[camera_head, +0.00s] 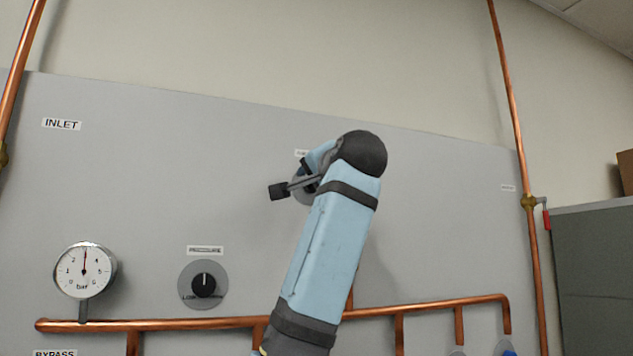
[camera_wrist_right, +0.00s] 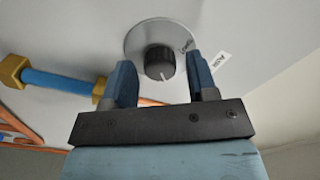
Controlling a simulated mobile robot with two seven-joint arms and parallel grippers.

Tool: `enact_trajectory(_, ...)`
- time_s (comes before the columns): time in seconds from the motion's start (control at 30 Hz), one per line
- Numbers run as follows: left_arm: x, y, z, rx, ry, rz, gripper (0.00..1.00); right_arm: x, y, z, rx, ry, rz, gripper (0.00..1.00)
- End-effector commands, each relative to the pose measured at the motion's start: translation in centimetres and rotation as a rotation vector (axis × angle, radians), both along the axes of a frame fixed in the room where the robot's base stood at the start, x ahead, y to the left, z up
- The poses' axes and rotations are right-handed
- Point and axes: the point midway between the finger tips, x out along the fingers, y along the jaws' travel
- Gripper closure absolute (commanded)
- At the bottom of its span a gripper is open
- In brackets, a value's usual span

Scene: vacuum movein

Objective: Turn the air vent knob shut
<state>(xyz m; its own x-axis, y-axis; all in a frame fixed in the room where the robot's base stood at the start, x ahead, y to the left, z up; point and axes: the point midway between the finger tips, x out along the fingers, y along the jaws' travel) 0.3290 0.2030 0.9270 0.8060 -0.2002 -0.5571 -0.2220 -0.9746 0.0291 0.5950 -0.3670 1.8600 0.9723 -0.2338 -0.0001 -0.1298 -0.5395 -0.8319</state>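The air vent knob (camera_wrist_right: 160,62) is black and round with a pale pointer line, on a round grey plate (camera_wrist_right: 139,40) on the panel. Its label (camera_wrist_right: 221,60) is partly legible in the right wrist view. My right gripper (camera_wrist_right: 163,85) is open, with one blue finger to each side of the knob's line. The knob shows in the gap, and I cannot tell whether the fingers reach around it. In the head view my right gripper (camera_head: 306,167) is at the panel, and my arm hides most of the knob and plate. My left gripper is out of view.
A pressure knob (camera_head: 204,284) and a round gauge (camera_head: 84,270) are lower left on the grey panel (camera_head: 150,180). A copper pipe (camera_head: 440,308) runs along the bottom. A blue tube (camera_wrist_right: 57,82) with brass fittings is left in the wrist view. A grey cabinet (camera_head: 595,260) stands right.

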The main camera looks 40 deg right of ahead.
Motion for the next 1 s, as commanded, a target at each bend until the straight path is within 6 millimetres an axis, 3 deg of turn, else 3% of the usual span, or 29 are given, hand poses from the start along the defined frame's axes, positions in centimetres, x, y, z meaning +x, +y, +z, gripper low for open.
enact_trajectory(0.03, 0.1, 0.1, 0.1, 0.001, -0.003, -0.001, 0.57, 0.0, 0.0, 0.0, 0.0, 0.0, 0.0, 0.59)
enact_trajectory(0.17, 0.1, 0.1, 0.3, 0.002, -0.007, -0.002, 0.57, 0.0, 0.0, 0.0, 0.0, 0.0, 0.0, 0.89)
enact_trajectory(0.2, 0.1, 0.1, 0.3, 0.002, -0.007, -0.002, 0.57, 0.0, 0.0, 0.0, 0.0, 0.0, 0.0, 0.91)
enact_trajectory(0.57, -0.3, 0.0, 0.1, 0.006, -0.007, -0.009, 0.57, 0.0, 0.0, -0.1, -0.058, 0.014, 0.0, 0.9)
enact_trajectory(1.0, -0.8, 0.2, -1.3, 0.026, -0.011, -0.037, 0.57, -0.1, 0.0, -0.2, -0.393, 0.094, -0.002, 0.9)
